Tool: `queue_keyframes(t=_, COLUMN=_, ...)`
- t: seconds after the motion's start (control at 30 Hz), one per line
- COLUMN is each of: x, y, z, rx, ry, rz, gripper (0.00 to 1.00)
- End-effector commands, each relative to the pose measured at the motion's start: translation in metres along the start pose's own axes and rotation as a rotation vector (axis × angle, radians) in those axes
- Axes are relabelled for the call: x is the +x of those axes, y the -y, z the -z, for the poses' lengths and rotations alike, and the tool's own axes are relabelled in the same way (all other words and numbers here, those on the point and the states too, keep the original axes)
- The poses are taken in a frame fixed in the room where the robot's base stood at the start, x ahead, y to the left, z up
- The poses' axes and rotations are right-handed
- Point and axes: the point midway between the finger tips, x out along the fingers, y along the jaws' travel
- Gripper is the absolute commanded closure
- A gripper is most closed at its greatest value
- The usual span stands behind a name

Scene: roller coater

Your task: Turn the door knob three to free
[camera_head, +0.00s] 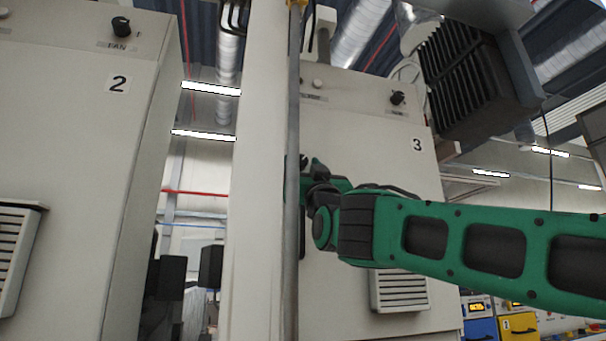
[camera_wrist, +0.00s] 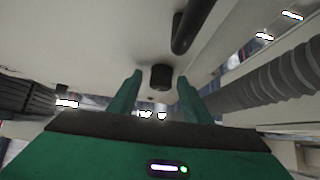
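The grey cabinet door marked 3 (camera_head: 365,130) stands behind a vertical pole in the head view. In the wrist view a short black door knob (camera_wrist: 161,77) sticks out of the pale door panel. My gripper (camera_wrist: 160,76) has its two green fingers apart, one on each side of the knob, with gaps visible. How deep the knob sits between the fingertips is hard to tell. In the head view my gripper (camera_head: 305,172) is at the left part of cabinet 3, partly hidden by the pole and my wrist.
A dark bar handle (camera_wrist: 192,24) is close beyond the knob. The grey pole (camera_head: 293,220) stands right beside my wrist. A black FAN-type knob (camera_head: 397,97) is higher on cabinet 3. Cabinet 2 (camera_head: 70,150) is on the left. A ribbed hose (camera_wrist: 270,88) runs at the right.

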Motion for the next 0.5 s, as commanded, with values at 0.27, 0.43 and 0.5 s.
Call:
queue_keyframes(t=0.27, x=-0.012, y=0.001, z=0.0, rx=0.0, ry=0.002, rz=0.002, gripper=0.55)
queue_keyframes(t=0.43, x=-0.04, y=0.0, z=0.0, rx=-0.001, ry=0.002, rz=0.001, gripper=0.55)
queue_keyframes(t=0.5, x=-0.053, y=0.0, z=-0.001, rx=-0.001, ry=0.002, rz=0.002, gripper=0.55)
